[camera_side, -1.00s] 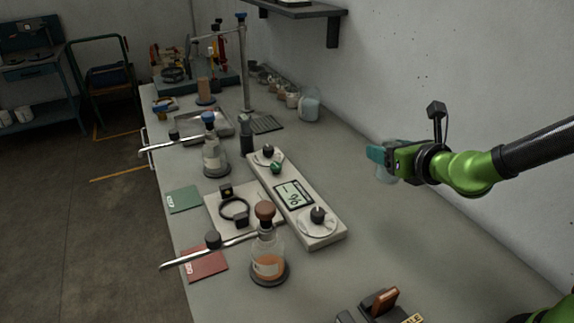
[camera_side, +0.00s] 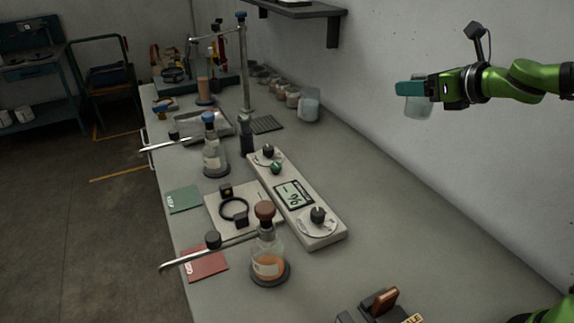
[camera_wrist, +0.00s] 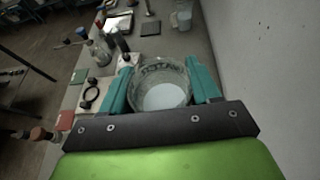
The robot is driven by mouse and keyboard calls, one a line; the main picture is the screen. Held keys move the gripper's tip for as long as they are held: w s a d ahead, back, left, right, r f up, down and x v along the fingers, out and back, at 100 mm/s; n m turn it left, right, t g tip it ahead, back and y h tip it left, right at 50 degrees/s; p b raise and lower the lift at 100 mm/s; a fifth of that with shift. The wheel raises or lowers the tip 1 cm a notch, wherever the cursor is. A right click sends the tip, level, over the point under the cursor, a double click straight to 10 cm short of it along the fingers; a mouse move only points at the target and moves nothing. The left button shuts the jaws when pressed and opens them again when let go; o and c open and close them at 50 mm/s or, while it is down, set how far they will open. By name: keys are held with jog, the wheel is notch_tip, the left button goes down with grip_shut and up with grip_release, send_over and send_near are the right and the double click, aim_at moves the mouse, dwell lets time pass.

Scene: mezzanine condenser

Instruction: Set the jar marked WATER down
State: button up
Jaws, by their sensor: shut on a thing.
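My gripper (camera_side: 408,90) is shut on a clear glass jar (camera_side: 419,106), held high above the bench near the wall. In the wrist view the jar (camera_wrist: 162,72) sits between my gripper's teal fingers (camera_wrist: 160,88), seen from above, with pale liquid at its bottom. Its label cannot be read in these frames. The grey bench top (camera_side: 400,240) below it is bare.
A control box with a display (camera_side: 296,198) stands mid-bench. Stoppered flasks (camera_side: 268,262) and (camera_side: 214,155) stand left of it. Several jars (camera_side: 309,105) line the wall farther back, under a shelf (camera_side: 300,10). A brown-handled item (camera_side: 380,302) lies at the front.

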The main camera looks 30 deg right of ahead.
jog(key=w+a+f+n+g+y, duration=0.1)
jog(key=w+a+f+n+y, duration=0.1)
jog(key=w+a, duration=0.45)
jog(key=w+a+f+n+y, duration=0.1)
jog(key=w+a+f+y, duration=0.15)
jog(key=a, duration=0.75)
jog(key=w+a+f+n+g+y, duration=0.1)
jog(key=w+a+n, duration=0.1)
jog(key=w+a, duration=0.5)
jog(key=w+a+f+n+g+y, duration=0.1)
jog(key=a+f+n+g+y, duration=0.15)
jog(key=a+f, duration=0.95)
jog(key=shift+n+t, duration=0.25)
jog(key=shift+w+a+f, duration=0.1)
jog(key=shift+a+f, duration=0.1)
jog(key=shift+f, duration=1.3)
jog(key=shift+w+a+f, duration=0.1)
jog(key=shift+a+f, duration=0.1)
jog(key=shift+f, duration=1.3)
jog(key=shift+w+a+f, duration=0.1)
jog(key=shift+a+f, duration=0.1)
jog(key=shift+f, duration=1.3)
jog(key=shift+s, duration=0.1)
